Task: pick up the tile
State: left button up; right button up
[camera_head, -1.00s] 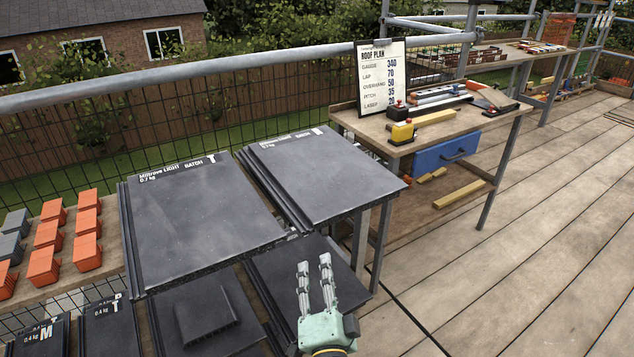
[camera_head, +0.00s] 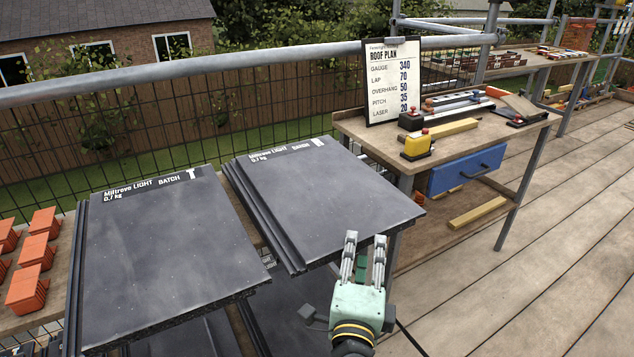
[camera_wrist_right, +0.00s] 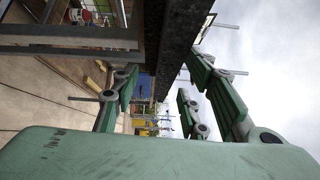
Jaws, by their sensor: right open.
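Two large dark grey roof tiles lie on a rack in the head view: a left tile (camera_head: 165,255) and a right tile (camera_head: 325,200), both labelled Miltrove LIGHT. My right gripper (camera_head: 364,250) is open, its two fingers pointing up the picture near the front right edge of the right tile. In the right wrist view, a dark slab edge (camera_wrist_right: 178,45) runs between the spread fingers of the gripper (camera_wrist_right: 160,105). Whether the fingers touch it I cannot tell. My left gripper is not in view.
Orange blocks (camera_head: 35,250) sit at the left. A scaffold rail (camera_head: 190,68) runs behind. The plank deck (camera_head: 530,270) at right is clear.

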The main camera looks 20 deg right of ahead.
aim_at(369, 223)
jog(key=shift+x, duration=0.95)
jog(key=x, duration=0.3)
jog(key=r+b+x, duration=0.1)
jog(key=x, duration=0.1)
jog(key=shift+d, duration=0.25)
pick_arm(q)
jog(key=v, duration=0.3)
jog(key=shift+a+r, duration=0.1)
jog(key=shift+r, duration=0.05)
pick_arm(e)
grip_shut()
jog(key=shift+r, duration=0.1)
